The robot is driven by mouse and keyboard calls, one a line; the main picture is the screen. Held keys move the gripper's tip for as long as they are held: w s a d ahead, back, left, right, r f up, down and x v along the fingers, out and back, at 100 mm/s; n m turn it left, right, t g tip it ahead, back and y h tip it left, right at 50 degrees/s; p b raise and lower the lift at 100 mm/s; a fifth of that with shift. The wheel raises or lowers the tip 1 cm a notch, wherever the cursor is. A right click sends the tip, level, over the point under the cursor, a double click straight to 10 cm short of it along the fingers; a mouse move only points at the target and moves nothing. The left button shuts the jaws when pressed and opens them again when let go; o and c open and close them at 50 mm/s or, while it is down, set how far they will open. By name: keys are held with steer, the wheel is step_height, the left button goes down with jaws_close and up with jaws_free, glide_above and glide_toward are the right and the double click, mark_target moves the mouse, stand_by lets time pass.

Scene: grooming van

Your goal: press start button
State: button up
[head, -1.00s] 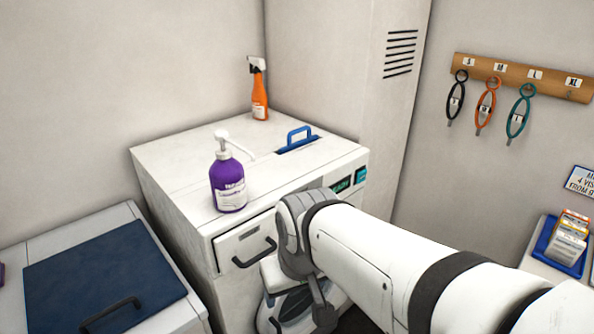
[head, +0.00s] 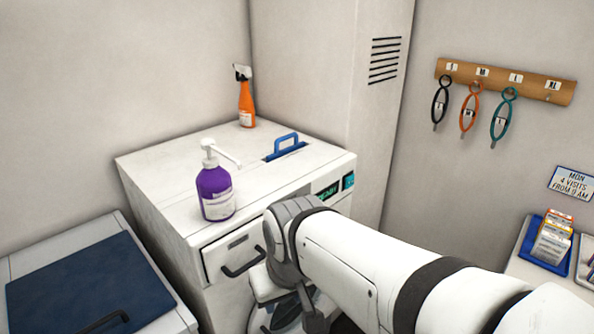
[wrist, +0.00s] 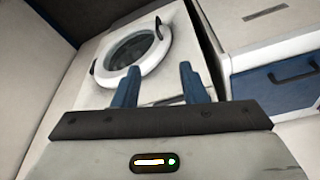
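The white washing machine (head: 140,160) stands in the corner, with a drawer (head: 232,246) and a dark display (head: 328,192) on its front. A small teal button (head: 348,181) sits right of the display; I cannot read its label. In the head view my arm covers much of the machine's front, and my gripper's fingertips are hidden. In the wrist view my gripper (wrist: 160,85) is open, with two dark blue fingers apart and nothing between them. They point at the machine's lower front, below the round door (wrist: 132,52). The button does not show there.
A purple pump bottle (head: 216,195), an orange spray bottle (head: 246,104) and a blue handle (head: 286,148) are on the machine's top. A blue-lidded unit (head: 85,285) stands to the left. Loops hang from a wall rack (head: 505,82). A blue tray (head: 527,247) is at right.

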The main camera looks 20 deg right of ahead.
jaws_close()
stand_by(1.2)
